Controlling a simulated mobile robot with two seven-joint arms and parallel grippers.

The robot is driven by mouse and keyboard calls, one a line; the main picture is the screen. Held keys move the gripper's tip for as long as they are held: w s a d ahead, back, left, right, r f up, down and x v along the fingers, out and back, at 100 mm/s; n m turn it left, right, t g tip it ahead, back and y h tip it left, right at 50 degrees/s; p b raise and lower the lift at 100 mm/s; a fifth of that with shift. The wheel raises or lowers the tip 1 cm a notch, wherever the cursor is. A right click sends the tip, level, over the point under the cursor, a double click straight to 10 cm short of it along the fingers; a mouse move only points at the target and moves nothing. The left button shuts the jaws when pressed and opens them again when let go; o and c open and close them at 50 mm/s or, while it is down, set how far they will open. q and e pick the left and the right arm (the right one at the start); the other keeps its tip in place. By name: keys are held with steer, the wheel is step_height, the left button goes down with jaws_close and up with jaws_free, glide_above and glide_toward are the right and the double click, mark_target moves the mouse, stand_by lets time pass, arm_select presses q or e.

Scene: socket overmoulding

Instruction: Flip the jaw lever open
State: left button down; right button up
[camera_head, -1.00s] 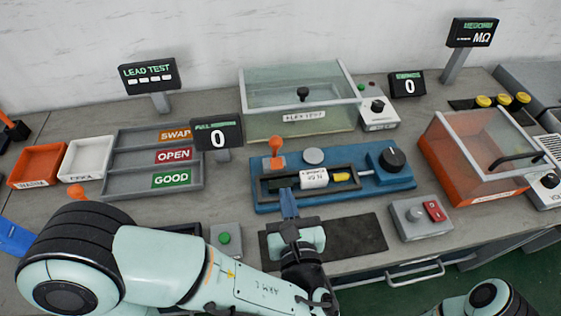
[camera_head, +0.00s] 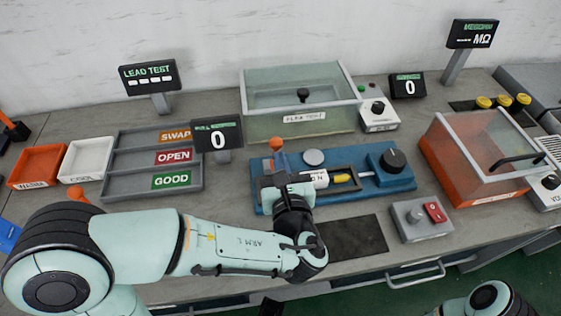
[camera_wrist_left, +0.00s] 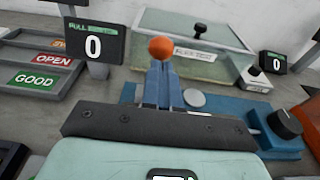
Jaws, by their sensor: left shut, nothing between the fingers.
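The jaw lever (camera_head: 276,144) has an orange ball knob and stands at the left end of the blue fixture (camera_head: 400,183). In the left wrist view its knob (camera_wrist_left: 162,48) shows just beyond my fingertips, and its stem is hidden behind them. My left gripper (camera_head: 279,166) is shut and empty, over the fixture's left part, right in front of the lever. Its closed blue fingers also show in the left wrist view (camera_wrist_left: 160,82). I cannot tell whether they touch the lever. A white labelled part (camera_head: 317,179) lies in the fixture, partly hidden by my gripper. My right gripper is out of view.
A PULL display (camera_head: 217,137) stands left of the lever. A clear-lidded box (camera_head: 300,100) is behind the fixture. A black knob (camera_head: 391,160) is at the fixture's right. A dark mat (camera_head: 355,238) lies bare in front.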

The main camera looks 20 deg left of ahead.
mark_target(277, 139)
arm_select(q)
steer(key=w+a+r+g+p, duration=0.1)
steer(key=p, duration=0.3)
steer(key=w+a+r+g+h+p, duration=0.1)
steer(key=w+p, duration=0.1)
steer(key=p, duration=0.2)
steer(key=shift+w+r+g+h, duration=0.25)
steer(key=shift+r+g+h, duration=0.05)
steer(key=shift+r, duration=0.05)
steer(key=shift+w+a, duration=0.3)
steer(key=shift+w, duration=0.15)
steer(key=shift+s, duration=0.1)
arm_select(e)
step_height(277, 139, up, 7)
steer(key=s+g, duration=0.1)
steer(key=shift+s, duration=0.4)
arm_select(q)
steer(key=shift+d+f, duration=0.1)
steer(key=shift+f, duration=0.05)
